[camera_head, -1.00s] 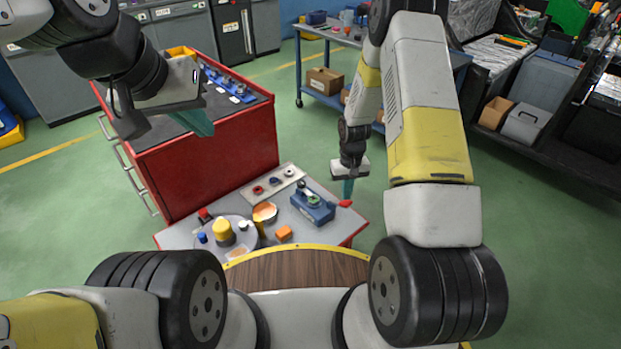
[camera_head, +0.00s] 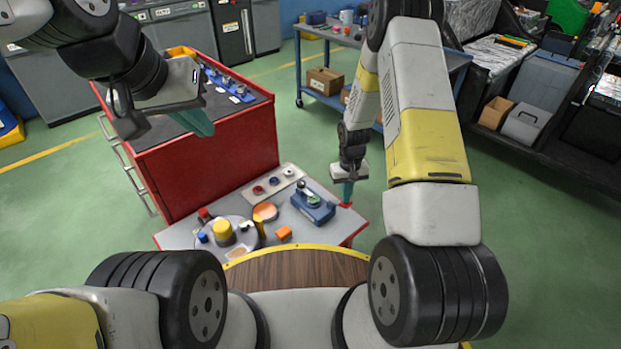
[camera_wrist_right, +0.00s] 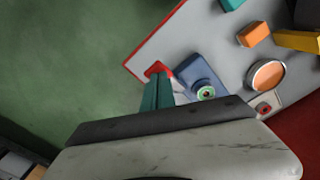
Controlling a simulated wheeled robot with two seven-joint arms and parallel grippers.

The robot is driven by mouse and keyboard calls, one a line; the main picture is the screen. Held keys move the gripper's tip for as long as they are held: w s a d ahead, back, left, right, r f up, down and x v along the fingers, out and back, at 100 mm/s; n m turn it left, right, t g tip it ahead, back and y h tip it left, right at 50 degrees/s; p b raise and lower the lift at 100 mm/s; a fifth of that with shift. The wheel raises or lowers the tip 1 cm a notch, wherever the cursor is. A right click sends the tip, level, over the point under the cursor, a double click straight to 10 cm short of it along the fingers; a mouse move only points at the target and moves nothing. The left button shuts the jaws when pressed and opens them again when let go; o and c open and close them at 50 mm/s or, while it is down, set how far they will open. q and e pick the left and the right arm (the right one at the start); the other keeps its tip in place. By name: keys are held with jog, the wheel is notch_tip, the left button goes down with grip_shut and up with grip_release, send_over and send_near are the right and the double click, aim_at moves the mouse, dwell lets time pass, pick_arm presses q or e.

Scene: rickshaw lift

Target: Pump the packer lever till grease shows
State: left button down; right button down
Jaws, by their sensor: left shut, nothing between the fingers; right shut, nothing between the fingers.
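The blue packer (camera_head: 313,208) sits on the grey bench top near its right corner. The lever's red end (camera_head: 345,205) sticks out on the packer's right side. My right gripper (camera_head: 347,199) is shut and empty, its teal fingertips at the red end (camera_wrist_right: 156,69); whether they touch is unclear. My left gripper (camera_head: 203,128) is shut and empty, high over the red cabinet, far from the packer.
The grey bench (camera_head: 180,237) also holds a round tray with a yellow cylinder (camera_head: 223,231), an orange block (camera_head: 284,233), an orange-topped dish (camera_head: 265,211) and a strip with small rings (camera_head: 273,185). A red cabinet (camera_head: 200,175) stands behind it. Open floor lies to the right.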

jog(key=shift+f, duration=1.4)
jog(key=shift+r, duration=4.3)
jog(key=shift+f+m, duration=1.1)
jog(key=shift+m, duration=0.4)
jog(key=shift+f+m, duration=1.1)
jog(key=shift+m, duration=0.4)
jog(key=shift+f, duration=0.1)
